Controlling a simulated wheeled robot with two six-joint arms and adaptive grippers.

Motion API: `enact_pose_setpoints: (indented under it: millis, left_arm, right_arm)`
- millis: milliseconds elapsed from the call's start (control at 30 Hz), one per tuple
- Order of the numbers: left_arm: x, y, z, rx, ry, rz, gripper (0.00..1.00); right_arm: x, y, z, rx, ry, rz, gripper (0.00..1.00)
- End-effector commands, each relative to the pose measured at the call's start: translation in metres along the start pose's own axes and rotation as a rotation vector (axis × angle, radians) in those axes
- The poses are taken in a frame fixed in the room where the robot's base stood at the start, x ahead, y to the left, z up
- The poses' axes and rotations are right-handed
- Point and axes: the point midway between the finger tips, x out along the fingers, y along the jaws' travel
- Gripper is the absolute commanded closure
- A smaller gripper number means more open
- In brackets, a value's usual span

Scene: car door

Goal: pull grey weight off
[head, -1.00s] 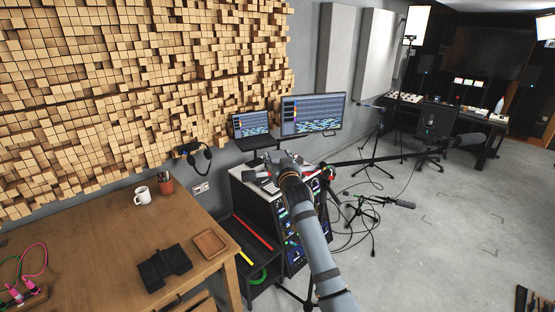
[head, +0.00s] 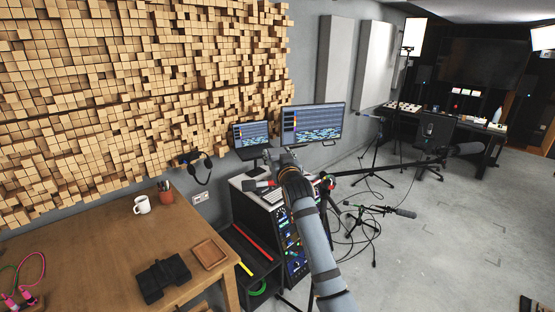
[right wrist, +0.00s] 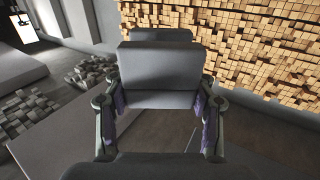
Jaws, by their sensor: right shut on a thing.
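In the right wrist view the grey weight (right wrist: 160,72) is a smooth, blocky grey piece in the middle. The two fingers of my right gripper (right wrist: 160,108) stand at its left and right sides, with purple inner faces against it, and are shut on it. Another grey block edge shows just behind its top. In the head view my right gripper (head: 283,158) is over the equipment rack, small and seen from behind. The weight cannot be made out clearly there. My left gripper is out of view.
The rack (head: 272,218) stands below my right arm, with a laptop (head: 251,135) and a monitor (head: 313,121) behind. A long boom (head: 400,162) extends to the right. A wooden table (head: 110,245) with a mug (head: 142,205) is at left. Floor at right is mostly open.

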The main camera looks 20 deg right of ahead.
Motion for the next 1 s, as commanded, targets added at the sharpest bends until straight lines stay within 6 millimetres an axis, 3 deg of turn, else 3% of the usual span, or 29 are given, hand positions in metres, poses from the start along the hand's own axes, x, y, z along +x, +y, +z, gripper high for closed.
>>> enact_pose_setpoints:
  millis: [667, 867, 1000]
  left_arm:
    - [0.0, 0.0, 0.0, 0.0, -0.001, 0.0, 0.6]
    - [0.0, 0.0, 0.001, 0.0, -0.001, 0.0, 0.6]
    - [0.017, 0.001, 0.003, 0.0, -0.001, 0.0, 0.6]
  right_arm:
    - [0.0, 0.0, -0.026, 0.001, 0.005, 0.0, 1.0]
    - [0.0, 0.0, -0.026, 0.0, 0.005, 0.0, 1.0]
    - [-0.001, -0.001, -0.002, 0.0, 0.001, -0.006, 1.0]
